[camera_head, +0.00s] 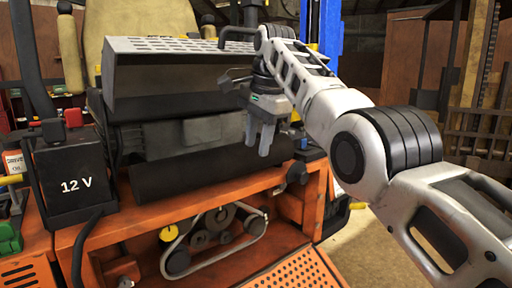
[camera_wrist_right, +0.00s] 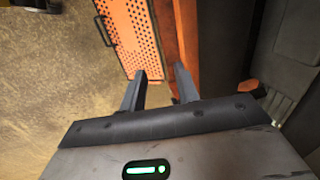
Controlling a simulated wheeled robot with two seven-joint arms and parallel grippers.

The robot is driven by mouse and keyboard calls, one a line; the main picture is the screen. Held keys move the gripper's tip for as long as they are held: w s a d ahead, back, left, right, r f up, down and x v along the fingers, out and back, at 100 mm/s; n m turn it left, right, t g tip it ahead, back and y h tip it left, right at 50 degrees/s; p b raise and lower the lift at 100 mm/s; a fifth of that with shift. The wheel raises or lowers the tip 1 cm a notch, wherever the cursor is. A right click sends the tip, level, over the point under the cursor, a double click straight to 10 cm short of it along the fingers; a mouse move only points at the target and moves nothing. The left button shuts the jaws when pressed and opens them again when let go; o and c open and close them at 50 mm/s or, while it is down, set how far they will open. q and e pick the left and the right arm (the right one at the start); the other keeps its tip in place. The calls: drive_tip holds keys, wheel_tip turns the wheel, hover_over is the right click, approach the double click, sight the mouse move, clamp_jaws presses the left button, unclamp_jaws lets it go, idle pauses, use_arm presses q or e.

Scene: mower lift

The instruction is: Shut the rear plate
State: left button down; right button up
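The orange perforated plate (camera_head: 298,272), which I take as the rear plate, is swung down and outward below the engine bay, with the belt and pulleys behind it exposed. In the right wrist view the plate (camera_wrist_right: 132,38) lies beyond the fingertips, with a dark handle (camera_wrist_right: 105,30) along its left edge. My right gripper (camera_head: 260,145) points down in front of the dark engine housing, above the plate and apart from it. Its two fingers (camera_wrist_right: 158,80) are spread with nothing between them. My left gripper is not in view.
A black 12 V battery (camera_head: 75,185) with a cable stands at left. Belt pulleys (camera_head: 212,230) sit in the orange mower frame. A grey perforated cover (camera_head: 180,48) tops the engine. Open floor (camera_head: 365,250) lies right of the mower.

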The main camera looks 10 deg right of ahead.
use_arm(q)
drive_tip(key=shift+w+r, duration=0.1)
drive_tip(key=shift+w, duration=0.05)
use_arm(e)
drive_tip(key=w+d+f+n+t, duration=0.1)
drive_tip(key=w+d+f, duration=0.15)
drive_tip(key=f, duration=0.85)
drive_tip(key=w+d+f+n+t, duration=0.1)
drive_tip(key=w+f+n, duration=0.15)
drive_tip(key=f, duration=0.95)
drive_tip(key=s+d+f+n+t, duration=0.1)
drive_tip(key=s+f, duration=0.1)
drive_tip(key=f, duration=0.5)
drive_tip(key=s+d+f+n+t, duration=0.1)
drive_tip(key=s+d+f, duration=0.1)
drive_tip(key=f, duration=0.6)
drive_tip(key=s+f+n+t, duration=0.2)
drive_tip(key=s+f+n, duration=0.3)
drive_tip(key=s+f, duration=0.8)
drive_tip(key=s+a+r+n+t+y, duration=0.1)
drive_tip(key=s+a+r+n, duration=0.1)
drive_tip(key=s, duration=0.8)
drive_tip(key=s+a+r+n+t, duration=0.1)
drive_tip(key=s+r+n, duration=0.1)
drive_tip(key=s, duration=0.9)
drive_tip(key=shift+a+r+y, duration=0.25)
drive_tip(key=shift+a+y, duration=0.1)
drive_tip(key=shift+y, duration=0.05)
